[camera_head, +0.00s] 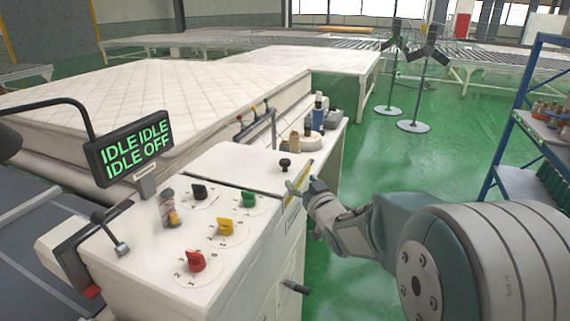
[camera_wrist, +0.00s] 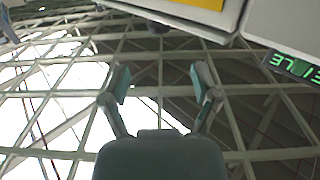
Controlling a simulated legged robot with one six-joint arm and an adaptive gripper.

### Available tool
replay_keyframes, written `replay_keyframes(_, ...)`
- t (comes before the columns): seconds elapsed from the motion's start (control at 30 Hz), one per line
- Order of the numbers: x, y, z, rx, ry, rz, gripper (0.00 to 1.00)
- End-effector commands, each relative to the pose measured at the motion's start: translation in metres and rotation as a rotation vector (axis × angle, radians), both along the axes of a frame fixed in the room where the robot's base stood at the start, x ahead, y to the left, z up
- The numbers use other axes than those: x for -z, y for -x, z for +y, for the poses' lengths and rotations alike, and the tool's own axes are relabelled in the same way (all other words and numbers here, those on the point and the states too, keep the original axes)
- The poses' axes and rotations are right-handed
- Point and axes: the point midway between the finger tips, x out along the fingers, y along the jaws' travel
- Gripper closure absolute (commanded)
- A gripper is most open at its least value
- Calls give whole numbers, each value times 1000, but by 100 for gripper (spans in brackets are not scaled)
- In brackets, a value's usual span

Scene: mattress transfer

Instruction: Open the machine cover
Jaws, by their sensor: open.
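The machine (camera_head: 240,262) is a white cabinet in the head view. Its cover (camera_head: 237,166) looks like the flat white lid behind the dials, with a small black knob (camera_head: 285,163) near its right corner. The lid lies flat and closed. My gripper (camera_head: 296,187) is beside the machine's right edge, just below and right of the knob, by a yellow label. I cannot tell whether it touches the edge. In the wrist view my gripper (camera_wrist: 160,80) has its two fingers spread, with nothing between them. The machine's edge (camera_wrist: 190,22) crosses the top of that view.
Red, yellow, green and black dials (camera_head: 196,262) sit on the near panel. A display (camera_head: 130,148) reads IDLE and OFF. Thread spools and bottles (camera_head: 312,125) stand behind the lid. A mattress (camera_head: 150,95) lies behind. Green floor is clear at right, before a blue shelf (camera_head: 515,110).

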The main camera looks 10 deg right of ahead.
Motion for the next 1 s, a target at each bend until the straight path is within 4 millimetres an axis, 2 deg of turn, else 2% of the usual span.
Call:
replay_keyframes(0.5,1,-85,18,0,0,2,21)
replay_keyframes(0.7,0,-99,20,1,0,1,21)
replay_keyframes(0.97,0,-100,20,1,0,2,21)
replay_keyframes(1.0,0,-100,20,1,0,2,35)
